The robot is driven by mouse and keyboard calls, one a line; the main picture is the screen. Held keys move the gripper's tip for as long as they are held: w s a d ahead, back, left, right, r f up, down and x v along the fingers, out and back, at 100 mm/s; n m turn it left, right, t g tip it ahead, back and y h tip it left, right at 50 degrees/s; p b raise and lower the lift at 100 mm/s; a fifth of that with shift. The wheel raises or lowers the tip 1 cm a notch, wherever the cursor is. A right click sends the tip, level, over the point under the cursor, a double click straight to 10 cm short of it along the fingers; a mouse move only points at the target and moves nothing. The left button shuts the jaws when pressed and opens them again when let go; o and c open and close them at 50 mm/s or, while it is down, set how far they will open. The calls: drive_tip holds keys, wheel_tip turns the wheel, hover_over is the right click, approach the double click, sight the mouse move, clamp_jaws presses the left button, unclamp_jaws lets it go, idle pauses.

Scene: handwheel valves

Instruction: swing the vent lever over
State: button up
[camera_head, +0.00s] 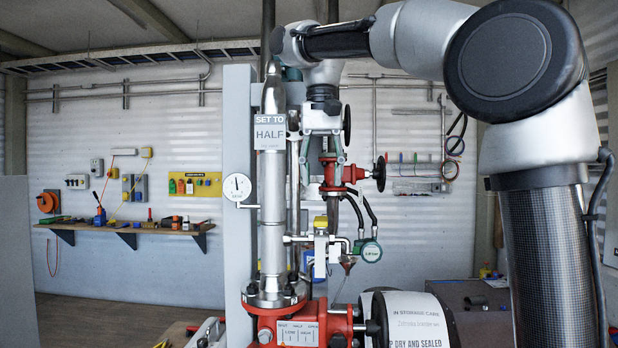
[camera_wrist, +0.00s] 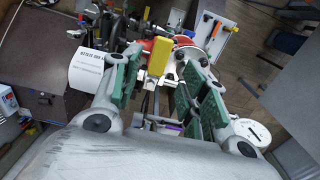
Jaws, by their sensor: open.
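My gripper (camera_head: 320,155) points down beside the tall grey pipe, above a small valve block, and its jaws are open. In the wrist view the gripper (camera_wrist: 163,62) shows two green-padded fingers standing apart. A yellow piece (camera_wrist: 159,56), which looks like the vent lever's handle, shows between and beyond the fingertips; I see no contact with either pad. In the head view a yellow lever-like piece (camera_head: 320,222) shows below my gripper, on top of the valve block. How far the lever is turned is hard to tell.
A red valve (camera_head: 345,174) with black handwheels stands close beside my gripper. A sign reading SET TO HALF (camera_head: 270,133) hangs on the pipe. A white dial gauge (camera_head: 237,187) is left of the pipe, and a green round gauge (camera_head: 371,251) is right of the block.

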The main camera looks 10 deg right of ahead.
sight(321, 219)
drive_tip(key=shift+a, duration=0.15)
drive_tip(key=shift+f, duration=4.25)
drive_tip(key=shift+f, duration=0.1)
drive_tip(key=c, duration=0.8)
